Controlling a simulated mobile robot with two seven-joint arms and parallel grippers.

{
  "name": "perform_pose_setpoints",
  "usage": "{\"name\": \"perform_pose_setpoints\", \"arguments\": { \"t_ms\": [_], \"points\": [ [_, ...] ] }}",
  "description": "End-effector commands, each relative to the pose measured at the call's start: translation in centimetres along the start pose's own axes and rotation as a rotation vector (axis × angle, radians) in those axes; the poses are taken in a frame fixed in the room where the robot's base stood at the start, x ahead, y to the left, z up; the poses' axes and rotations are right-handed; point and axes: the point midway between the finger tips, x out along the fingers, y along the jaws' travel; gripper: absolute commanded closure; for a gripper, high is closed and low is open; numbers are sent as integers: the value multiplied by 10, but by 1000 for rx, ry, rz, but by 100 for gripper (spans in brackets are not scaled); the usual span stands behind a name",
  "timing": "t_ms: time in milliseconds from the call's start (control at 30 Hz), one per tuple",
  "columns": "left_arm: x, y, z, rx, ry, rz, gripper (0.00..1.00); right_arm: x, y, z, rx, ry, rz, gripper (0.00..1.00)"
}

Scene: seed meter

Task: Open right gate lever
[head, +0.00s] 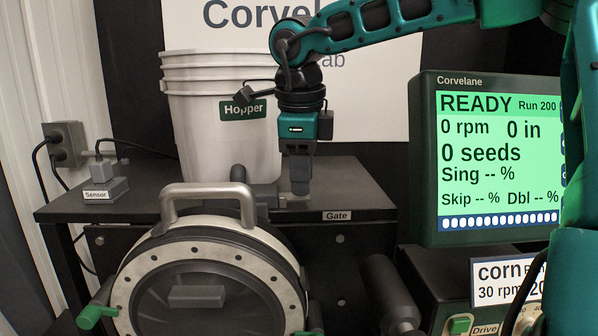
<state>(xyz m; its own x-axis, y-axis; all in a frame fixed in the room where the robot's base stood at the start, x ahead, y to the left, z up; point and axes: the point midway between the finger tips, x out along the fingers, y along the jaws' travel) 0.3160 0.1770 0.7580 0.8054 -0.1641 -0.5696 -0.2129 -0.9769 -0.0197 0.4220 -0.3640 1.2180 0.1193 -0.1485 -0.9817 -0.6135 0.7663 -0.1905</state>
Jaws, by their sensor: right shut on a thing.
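My right gripper (299,186) points straight down beside the hopper's outlet, above the shelf's front edge. It is shut on the gate lever, a small pale piece (300,172) mostly hidden between and behind the fingers. A dark pipe fitting (266,194) sits just left of the fingers, behind the meter's handle. The Gate label (337,216) is on the shelf edge below and right of the gripper. My left gripper is not in view.
A white hopper bucket (206,125) stands behind the round seed meter (128,284) with its grey handle (208,189). A sensor box (102,189) sits at left. The monitor (424,150) reads READY, with 0 rpm and 0 seeds. A dark cylinder (388,290) is at lower right.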

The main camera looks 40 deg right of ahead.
Motion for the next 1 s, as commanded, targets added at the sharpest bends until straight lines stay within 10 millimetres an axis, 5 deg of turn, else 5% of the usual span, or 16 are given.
{"name": "perform_pose_setpoints", "arguments": {
  "t_ms": [233, 567, 600, 800, 1000],
  "points": [
    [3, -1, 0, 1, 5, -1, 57, 0, -8, -35, 2, 0, -4, 100],
    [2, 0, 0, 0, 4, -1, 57, 1, -8, -38, 0, 0, -4, 100],
    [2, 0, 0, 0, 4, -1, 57, 1, -8, -38, 0, 0, -3, 66],
    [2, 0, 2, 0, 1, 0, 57, 1, -8, -38, 0, 1, -3, 47],
    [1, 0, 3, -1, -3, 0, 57, 1, -8, -38, 0, 2, -2, 45]
  ]
}}
